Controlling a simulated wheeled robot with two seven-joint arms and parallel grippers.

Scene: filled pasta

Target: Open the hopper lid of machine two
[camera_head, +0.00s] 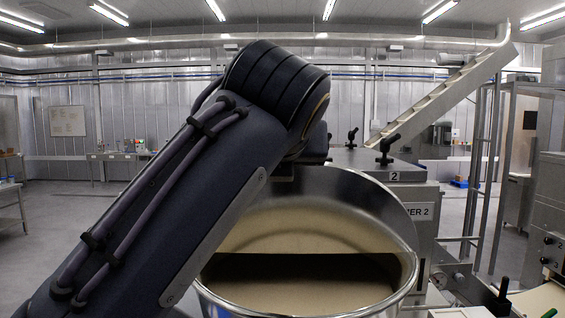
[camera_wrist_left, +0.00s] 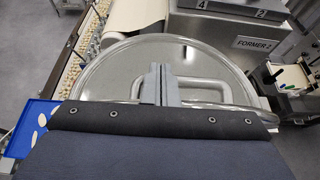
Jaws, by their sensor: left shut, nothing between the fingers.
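The hopper of machine two (camera_head: 402,262) is a wide round steel vessel in the middle of the head view. Pale beige shows inside its rim, crossed by a dark band. In the left wrist view a large round grey disc with a bright rim, which looks like the lid (camera_wrist_left: 115,70), carries a U-shaped bar handle (camera_wrist_left: 225,92). The lid's exact angle is unclear. My left gripper (camera_wrist_left: 160,72) is shut and empty, its fingers at the handle's left part; contact is unclear. In the head view my left arm hides that gripper. My right gripper is not in view.
The grey FORMER 2 housing (camera_head: 424,212) with black knobs stands right beside the hopper. A sloping conveyor (camera_head: 445,95) rises behind it. In the left wrist view a blue tray (camera_wrist_left: 32,130) with pale pieces lies left of the lid. Open floor (camera_head: 60,235) shows at left.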

